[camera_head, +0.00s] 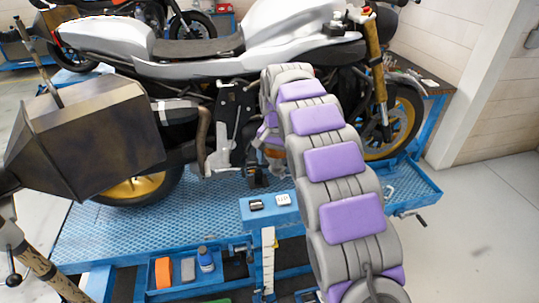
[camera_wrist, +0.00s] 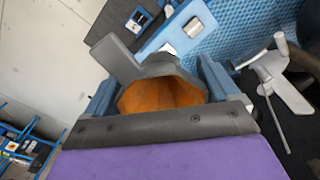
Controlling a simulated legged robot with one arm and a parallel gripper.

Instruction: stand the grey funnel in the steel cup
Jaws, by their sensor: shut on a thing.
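My gripper (camera_wrist: 158,92) shows in the wrist view with one blue finger at each side of a grey funnel (camera_wrist: 172,68). It is shut on the funnel. The funnel's wide mouth faces the wrist camera and shows an orange inside, and a flat grey tab sticks out at its upper left. The funnel's narrow end is hidden. In the head view, my purple and grey arm reaches toward the motorcycle and mostly hides the gripper. I cannot make out the steel cup for certain; a small silvery thing (camera_wrist: 194,27) lies beyond the funnel in the wrist view.
A silver motorcycle (camera_head: 290,25) stands on a blue lift platform (camera_head: 110,235). A blue ledge (camera_head: 262,218) holds a small black thing (camera_head: 256,204) and a small white thing (camera_head: 283,199). Below are an orange block (camera_head: 163,272) and a blue bottle (camera_head: 206,260). Floor at right is clear.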

